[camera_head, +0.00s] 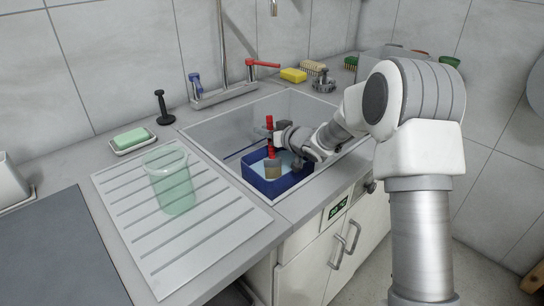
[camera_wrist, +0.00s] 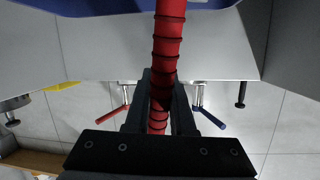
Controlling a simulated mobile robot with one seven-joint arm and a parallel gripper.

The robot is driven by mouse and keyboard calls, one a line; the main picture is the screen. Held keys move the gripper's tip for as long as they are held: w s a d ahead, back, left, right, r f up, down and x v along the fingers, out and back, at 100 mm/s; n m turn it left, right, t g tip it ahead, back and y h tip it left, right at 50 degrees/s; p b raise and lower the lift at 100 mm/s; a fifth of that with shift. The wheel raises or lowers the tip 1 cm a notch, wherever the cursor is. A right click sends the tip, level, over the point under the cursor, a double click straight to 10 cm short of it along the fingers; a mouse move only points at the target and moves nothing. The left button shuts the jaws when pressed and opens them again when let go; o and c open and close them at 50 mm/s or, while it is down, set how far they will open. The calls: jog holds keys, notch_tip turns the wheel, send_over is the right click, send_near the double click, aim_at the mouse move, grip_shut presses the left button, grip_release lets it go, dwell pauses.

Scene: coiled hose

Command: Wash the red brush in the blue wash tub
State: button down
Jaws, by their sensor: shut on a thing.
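The red brush (camera_head: 270,150) is upright in the head view, with its red handle up and its tan bristle head (camera_head: 272,169) down. The blue wash tub (camera_head: 281,187) stands in the sink and holds pale blue water. The bristle head is within the tub's outline; I cannot tell how deep it reaches. My gripper (camera_head: 273,132) is shut on the handle above the tub. In the wrist view the ribbed red handle (camera_wrist: 168,42) runs between the dark fingers (camera_wrist: 160,105), and the tub's blue edge (camera_wrist: 90,6) shows at the top. The bristles are outside that view.
The sink rim (camera_head: 215,162) surrounds the tub. A tap with red (camera_head: 262,63) and blue (camera_head: 195,83) levers stands behind. A green glass (camera_head: 168,180) stands on the ribbed drainboard (camera_head: 140,250). Green soap (camera_head: 131,138), a black upright tool (camera_head: 162,108) and a yellow sponge (camera_head: 293,75) are nearby.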

notch_tip(320, 180, up, 10)
jog(key=p, duration=0.8)
jog(key=shift+p, duration=0.35)
jog(key=shift+r, duration=0.1)
dwell(1.6)
notch_tip(320, 180, up, 4)
jog(key=p, duration=0.4)
